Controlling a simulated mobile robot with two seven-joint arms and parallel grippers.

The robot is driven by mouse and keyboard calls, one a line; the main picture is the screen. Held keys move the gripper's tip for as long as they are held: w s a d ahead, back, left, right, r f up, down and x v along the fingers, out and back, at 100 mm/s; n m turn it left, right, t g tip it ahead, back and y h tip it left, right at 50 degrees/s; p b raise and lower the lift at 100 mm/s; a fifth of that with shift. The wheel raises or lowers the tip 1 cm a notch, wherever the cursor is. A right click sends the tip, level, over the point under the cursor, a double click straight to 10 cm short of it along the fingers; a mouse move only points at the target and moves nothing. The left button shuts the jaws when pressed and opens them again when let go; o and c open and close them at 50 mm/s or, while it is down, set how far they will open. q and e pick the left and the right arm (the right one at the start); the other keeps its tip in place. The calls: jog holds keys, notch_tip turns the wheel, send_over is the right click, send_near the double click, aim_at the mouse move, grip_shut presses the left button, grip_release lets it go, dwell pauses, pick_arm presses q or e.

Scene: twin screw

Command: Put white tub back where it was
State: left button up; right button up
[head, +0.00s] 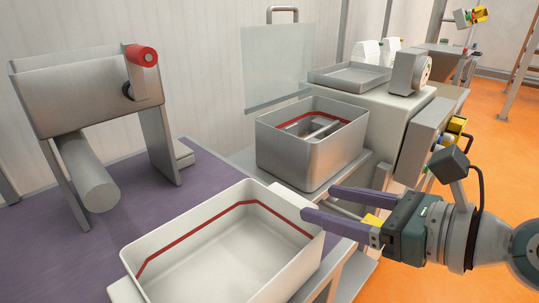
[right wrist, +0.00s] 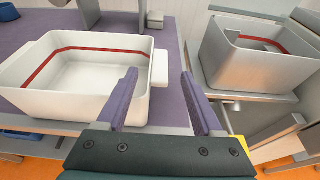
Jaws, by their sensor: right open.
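The white tub (head: 215,262) is an open, empty-looking rectangular container with a red line inside its walls. It sits upright at the right edge of the purple-topped table (head: 150,195). It also shows in the right wrist view (right wrist: 90,70), with a small handle tab facing my gripper. My right gripper (head: 320,202) has purple fingers and comes in from the right. Its fingers (right wrist: 160,85) are spread and empty. In the wrist view the tub's tab lies between and just beyond the fingertips; I cannot tell whether they touch. My left gripper is not in view.
A grey metal bin (head: 288,165) with a red line inside stands on a shelf behind the gripper. A metal stand with a roller (head: 92,180) and red knob is at left. A clear panel (head: 275,70) and a machine with a tray (head: 350,77) stand behind.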

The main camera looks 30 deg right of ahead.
jog(key=s+d+r+m+h, duration=0.1)
jog(key=s+m+h, duration=0.15)
jog(key=m, duration=0.55)
jog(key=s+d+r+m+g+h, duration=0.15)
jog(key=m+h, duration=0.25)
jog(key=m, duration=0.4)
jog(key=s+d+r+m+h, duration=0.1)
jog(key=m+h, duration=0.2)
jog(key=m, duration=0.5)
jog(key=s+a+f+m+g+y, duration=0.4)
jog(key=s+a+f+m+g, duration=0.2)
jog(key=s+m, duration=0.7)
jog(key=a+m+g, duration=0.1)
jog(key=a+g, duration=0.1)
jog(key=shift+g+y, duration=0.35)
jog(key=shift+f, duration=0.15)
